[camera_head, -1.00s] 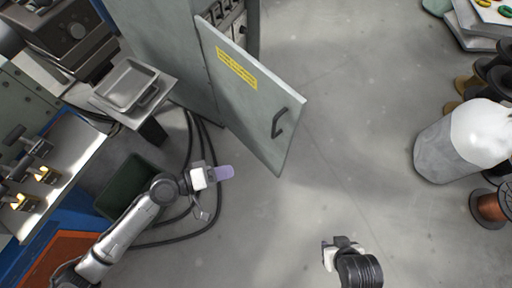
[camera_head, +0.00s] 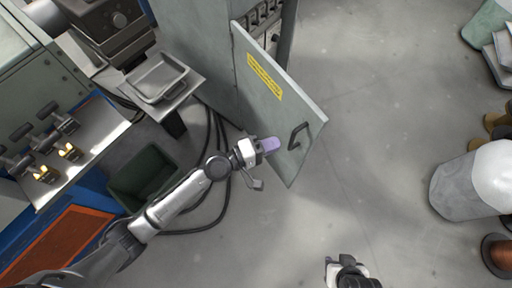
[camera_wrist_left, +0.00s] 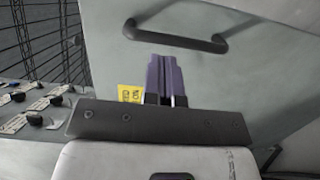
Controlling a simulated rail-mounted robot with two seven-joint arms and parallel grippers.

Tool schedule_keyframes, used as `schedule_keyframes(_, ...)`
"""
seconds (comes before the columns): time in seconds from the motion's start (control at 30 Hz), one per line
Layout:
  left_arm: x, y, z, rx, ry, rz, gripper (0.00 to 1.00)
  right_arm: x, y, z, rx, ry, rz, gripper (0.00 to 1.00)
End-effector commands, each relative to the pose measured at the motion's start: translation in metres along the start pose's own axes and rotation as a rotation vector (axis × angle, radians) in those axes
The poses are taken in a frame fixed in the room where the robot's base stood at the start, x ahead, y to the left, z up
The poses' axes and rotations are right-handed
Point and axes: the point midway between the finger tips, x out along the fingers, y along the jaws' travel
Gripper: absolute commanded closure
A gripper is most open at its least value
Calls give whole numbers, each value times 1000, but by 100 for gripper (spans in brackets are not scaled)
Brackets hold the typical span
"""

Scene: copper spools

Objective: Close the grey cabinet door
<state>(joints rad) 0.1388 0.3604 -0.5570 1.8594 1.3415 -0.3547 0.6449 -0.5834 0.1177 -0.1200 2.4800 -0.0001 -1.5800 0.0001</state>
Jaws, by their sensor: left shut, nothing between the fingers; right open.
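The grey cabinet door (camera_head: 270,125) stands open, swung out from the grey cabinet (camera_head: 196,50). It carries a yellow label (camera_head: 264,77) and a dark bar handle (camera_head: 299,136) near its free edge. My left gripper (camera_head: 272,144) is shut and empty, close to the door's outer face, left of the handle. In the left wrist view its purple fingers (camera_wrist_left: 166,78) are together, in front of the door face and below the handle (camera_wrist_left: 178,37). I cannot tell whether they touch the door. My right gripper (camera_head: 330,264) is at the bottom of the head view, open and away from the door.
A dark green bin (camera_head: 143,183) and black cables (camera_head: 215,190) are on the floor near my left arm. A metal tray (camera_head: 157,78) stands by the cabinet. A wrapped grey drum (camera_head: 462,184) and spools (camera_head: 497,254) are at right. The middle floor is clear.

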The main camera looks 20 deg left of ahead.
Motion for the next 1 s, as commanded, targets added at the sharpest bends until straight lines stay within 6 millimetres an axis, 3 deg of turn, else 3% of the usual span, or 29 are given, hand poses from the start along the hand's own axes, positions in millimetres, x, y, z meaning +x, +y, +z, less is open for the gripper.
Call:
schedule_keyframes(0.3, 32, -1, 0, 1, 0, 0, 100, 5, 0, 1, 1, 2, -1, 57)
schedule_keyframes(0.83, 37, 0, 0, 1, 3, 0, 100, 4, 1, 0, -3, 3, 3, 57)
schedule_keyframes(1.0, 42, 3, -5, -4, 49, 0, 100, -5, 2, -3, -6, 3, 5, 57)
